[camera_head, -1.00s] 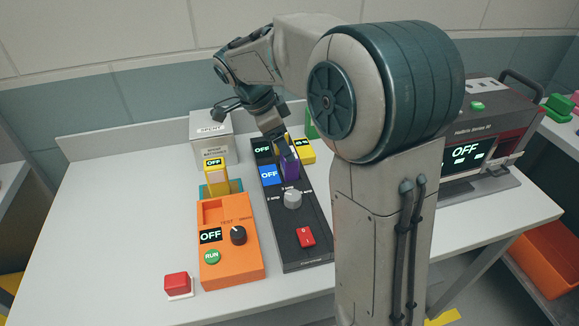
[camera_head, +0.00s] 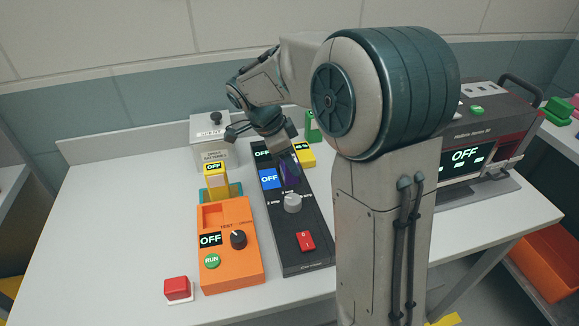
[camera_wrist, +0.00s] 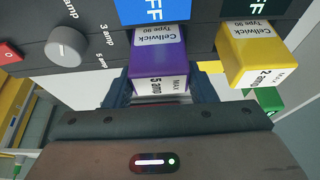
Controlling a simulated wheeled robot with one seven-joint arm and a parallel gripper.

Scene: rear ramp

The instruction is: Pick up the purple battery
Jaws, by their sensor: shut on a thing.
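The purple battery (camera_wrist: 158,62) fills the middle of the wrist view, with "Cellwick Type 90" and "5 amp" on its labels. My gripper (camera_wrist: 158,92) is shut on its near end. In the head view the battery (camera_head: 288,172) is a small purple patch at the black charger panel, partly hidden by my gripper (camera_head: 287,160). The black charger (camera_head: 305,220) has OFF screens, a grey knob and a red switch. In the wrist view the battery's far end meets the charger's edge; I cannot tell whether it is still seated.
A yellow battery (camera_wrist: 250,62) sits close beside the purple one. An orange tester (camera_head: 232,268) with a yellow battery (camera_head: 215,180) behind it stands to the left. A spent batteries box (camera_head: 212,145) stands at the back. The table's front left is clear except for a red button (camera_head: 177,288).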

